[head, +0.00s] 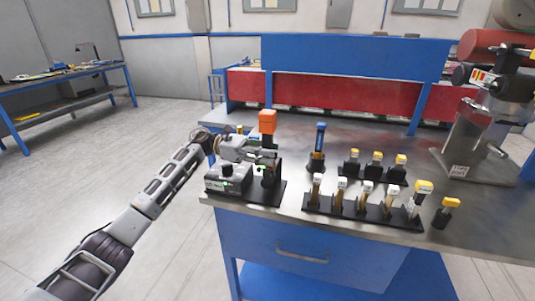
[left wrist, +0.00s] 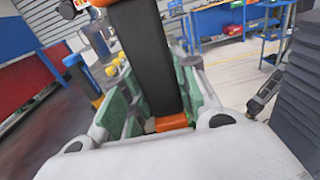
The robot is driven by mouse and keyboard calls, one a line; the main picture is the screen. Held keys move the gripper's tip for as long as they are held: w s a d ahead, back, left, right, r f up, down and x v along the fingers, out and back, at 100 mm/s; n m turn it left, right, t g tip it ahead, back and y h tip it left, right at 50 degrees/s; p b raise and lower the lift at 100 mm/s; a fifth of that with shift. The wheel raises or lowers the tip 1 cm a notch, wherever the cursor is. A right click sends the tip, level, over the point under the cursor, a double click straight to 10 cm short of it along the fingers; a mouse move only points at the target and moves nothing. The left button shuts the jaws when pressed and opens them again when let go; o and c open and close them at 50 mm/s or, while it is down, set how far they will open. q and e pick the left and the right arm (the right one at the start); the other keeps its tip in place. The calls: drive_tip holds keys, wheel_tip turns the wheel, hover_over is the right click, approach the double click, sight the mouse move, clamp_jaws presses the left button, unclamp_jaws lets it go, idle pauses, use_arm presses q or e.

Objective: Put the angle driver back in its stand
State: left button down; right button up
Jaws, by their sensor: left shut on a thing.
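The angle driver (head: 267,122) has an orange end at the top and a dark body. It is close to upright above the front left part of the workbench. My left gripper (head: 265,155) is shut on its dark body. In the left wrist view the black body of the angle driver (left wrist: 149,60) is between the green finger pads, with orange at its near end. A black base (head: 275,196), apparently the stand, lies on the bench below the gripper. The gripper partly hides the driver's lower part, so I cannot tell whether it touches the base. My right gripper is not in view.
A grey block (head: 228,180) is beside the base at the bench's left edge. Black racks with several white- and yellow-topped tools (head: 366,210) fill the middle. A grey machine (head: 470,140) stands at right.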

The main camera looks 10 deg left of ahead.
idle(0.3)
use_arm(q)
drive_tip(key=c, duration=1)
unclamp_jaws()
drive_tip(key=shift+s, duration=0.1)
drive_tip(key=shift+f, duration=0.2)
drive_tip(key=shift+w+a+r, duration=0.1)
drive_tip(key=shift+a, duration=1.9)
drive_tip(key=shift+w+a+r, duration=0.1)
drive_tip(key=shift+w+a, duration=0.05)
drive_tip(key=shift+a, duration=1.9)
drive_tip(key=shift+w+a+r, duration=0.1)
drive_tip(key=shift+a, duration=1.9)
